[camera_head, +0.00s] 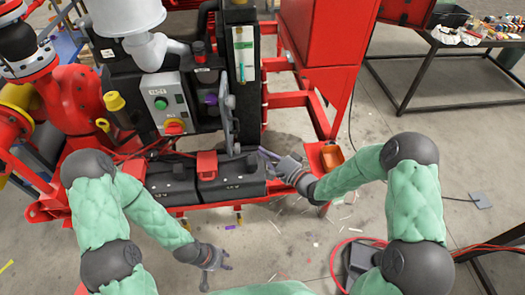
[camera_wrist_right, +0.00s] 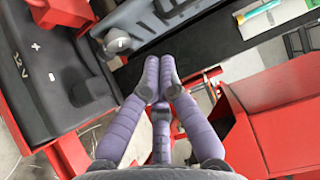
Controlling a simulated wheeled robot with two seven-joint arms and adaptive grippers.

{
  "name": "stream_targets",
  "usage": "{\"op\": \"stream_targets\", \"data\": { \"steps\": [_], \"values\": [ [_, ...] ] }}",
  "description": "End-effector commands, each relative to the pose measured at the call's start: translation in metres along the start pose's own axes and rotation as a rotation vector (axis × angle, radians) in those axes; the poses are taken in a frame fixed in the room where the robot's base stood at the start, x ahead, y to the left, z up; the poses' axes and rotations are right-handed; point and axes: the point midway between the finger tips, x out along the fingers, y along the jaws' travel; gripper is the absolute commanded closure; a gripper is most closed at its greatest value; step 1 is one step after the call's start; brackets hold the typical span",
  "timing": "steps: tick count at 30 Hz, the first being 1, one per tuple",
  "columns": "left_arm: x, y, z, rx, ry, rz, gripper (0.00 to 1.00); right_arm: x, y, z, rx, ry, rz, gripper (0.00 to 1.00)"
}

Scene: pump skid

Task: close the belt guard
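The belt guard appears to be the grey panel (camera_head: 227,108), seen nearly edge-on and standing upright in front of the black skid housing. Its grey surface also shows at the top of the right wrist view (camera_wrist_right: 165,18), with a round grey knob (camera_wrist_right: 118,40) by its lower end. My right gripper (camera_head: 268,160) is right of the panel's lower end and apart from it. In the right wrist view its purple fingers (camera_wrist_right: 160,88) are drawn together, with nothing visible between them. My left gripper (camera_head: 216,271) hangs low over the floor in front of the skid, fingers spread and empty.
Black battery boxes (camera_head: 232,180) with a red cap stand below the panel. A control box (camera_head: 166,103) is left of it. A table (camera_head: 455,65) stands further right. Hoses cross the floor.

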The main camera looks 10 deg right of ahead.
Motion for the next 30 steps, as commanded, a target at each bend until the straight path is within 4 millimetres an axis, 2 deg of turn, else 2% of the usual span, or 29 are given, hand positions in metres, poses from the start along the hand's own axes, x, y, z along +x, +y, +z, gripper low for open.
{"op": "stream_targets", "data": {
  "steps": [3,12,21,30],
  "values": [
    [0.004,-0.001,0.0,0.0,0.0,0.0,0.6,0.024,0.001,0.002,-0.003,-0.004,-0.002,1.0],
    [0.011,-0.004,-0.001,0.0,0.001,0.0,0.6,0.077,0.001,0.004,-0.002,-0.004,0.0,1.0],
    [0.013,-0.005,-0.001,0.0,0.001,0.0,0.6,0.098,0.001,0.026,-0.002,0.0,0.002,1.0],
    [0.013,-0.005,-0.001,0.0,0.001,0.0,0.6,0.1,0.001,0.029,-0.001,0.001,0.002,1.0]
  ]
}}
